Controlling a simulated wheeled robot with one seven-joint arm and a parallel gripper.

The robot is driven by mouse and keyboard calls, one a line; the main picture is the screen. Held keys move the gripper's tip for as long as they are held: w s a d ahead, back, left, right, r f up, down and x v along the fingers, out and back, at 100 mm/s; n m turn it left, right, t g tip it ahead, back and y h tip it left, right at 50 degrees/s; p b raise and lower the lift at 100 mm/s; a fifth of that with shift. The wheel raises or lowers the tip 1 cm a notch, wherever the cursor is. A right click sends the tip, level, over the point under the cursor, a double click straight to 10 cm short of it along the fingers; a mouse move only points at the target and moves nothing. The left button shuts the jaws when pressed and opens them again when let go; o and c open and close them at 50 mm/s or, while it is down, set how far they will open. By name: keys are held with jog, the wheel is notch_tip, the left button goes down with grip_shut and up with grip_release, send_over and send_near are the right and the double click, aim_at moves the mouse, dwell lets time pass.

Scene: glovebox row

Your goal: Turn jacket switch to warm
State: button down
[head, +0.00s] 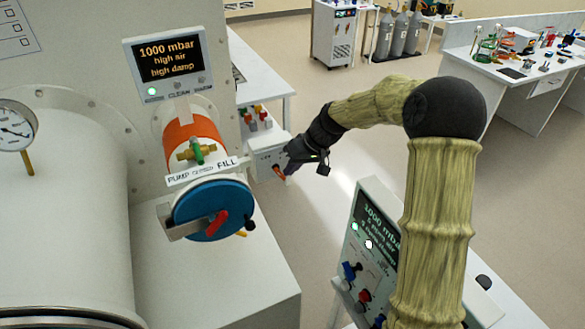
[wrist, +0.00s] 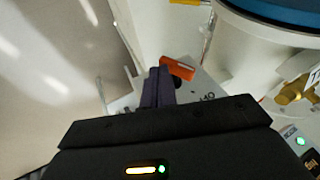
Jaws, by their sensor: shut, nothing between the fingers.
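An orange lever (head: 279,172) shows on the front of a small white box (head: 262,160) beside the glovebox, just left of my fingertips. In the wrist view the orange lever (wrist: 178,68) lies just beyond the fingertips, on a pale panel with dark marks too small to read. I cannot tell for certain that this is the jacket switch, nor which setting it shows. My gripper (head: 290,169) is shut and empty, its dark fingers (wrist: 158,88) close together. The fingers overlap the panel in the wrist view. I cannot tell whether they touch the lever.
The antechamber with its blue door (head: 212,208) and red handle stands left of my gripper, under a display (head: 168,58). A control console (head: 372,235) with blue and red knobs stands near my arm. Bare floor (head: 350,120) lies behind my arm.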

jog(key=shift+s+f, duration=0.1)
jog(key=shift+f, duration=0.15)
jog(key=shift+f+m+g+y+b, duration=0.3)
jog(key=shift+g+y+b, duration=0.1)
jog(key=shift+y+b, duration=0.7)
jog(key=shift+f+m+g+y+b, duration=0.2)
jog(key=shift+f+g+y+b, duration=0.15)
jog(key=shift+y+b, duration=0.7)
jog(key=shift+r+y, duration=0.1)
jog(key=shift+y, duration=0.15)
